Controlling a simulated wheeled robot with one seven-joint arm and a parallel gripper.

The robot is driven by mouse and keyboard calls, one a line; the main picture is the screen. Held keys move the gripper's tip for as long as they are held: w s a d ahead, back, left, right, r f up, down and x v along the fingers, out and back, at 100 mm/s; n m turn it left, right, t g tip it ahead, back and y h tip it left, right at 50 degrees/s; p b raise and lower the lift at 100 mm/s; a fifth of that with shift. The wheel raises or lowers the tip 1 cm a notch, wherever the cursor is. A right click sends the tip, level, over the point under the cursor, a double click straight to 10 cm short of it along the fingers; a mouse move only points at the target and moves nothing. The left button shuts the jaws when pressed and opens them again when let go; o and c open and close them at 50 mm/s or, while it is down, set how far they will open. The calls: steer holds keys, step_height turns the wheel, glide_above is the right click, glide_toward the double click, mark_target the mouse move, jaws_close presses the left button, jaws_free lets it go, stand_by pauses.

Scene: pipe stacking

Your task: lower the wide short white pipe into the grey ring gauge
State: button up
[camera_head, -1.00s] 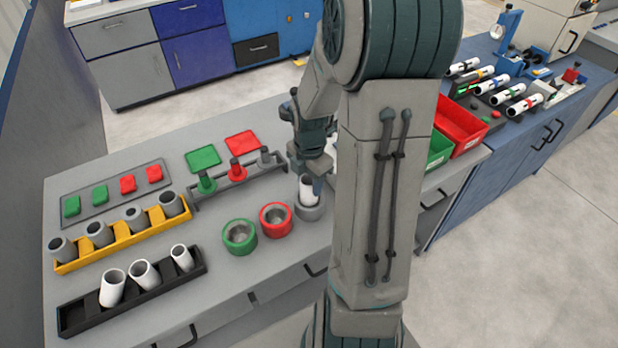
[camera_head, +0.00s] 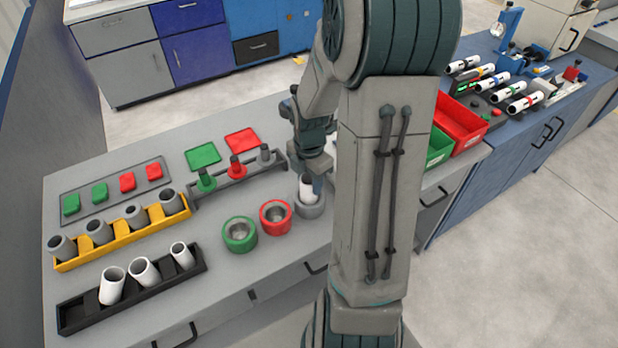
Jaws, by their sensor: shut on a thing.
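The white pipe (camera_head: 306,190) is upright at the grey ring gauge (camera_head: 309,208), right of the red ring. Its lower end is at the gauge's opening; I cannot tell how deep it sits. My gripper (camera_head: 313,176) is shut on the pipe's upper part, pointing down from above. My arm hides part of the bench to the right of the gauge.
The red ring gauge (camera_head: 275,217) and green ring gauge (camera_head: 239,234) stand to the left. A black rack (camera_head: 75,314) holds white pipes, and a yellow rack (camera_head: 68,264) holds grey pipes. Behind stand plug gauges in a dark holder (camera_head: 236,181). Red bin (camera_head: 467,125) is at right.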

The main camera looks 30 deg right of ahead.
steer(key=shift+f, duration=0.35)
stand_by(0.3)
steer(key=o, duration=1.1)
steer(key=shift+c, duration=0.2)
steer(key=shift+r, duration=0.1)
step_height(320, 180, up, 14)
steer(key=shift+a, duration=0.1)
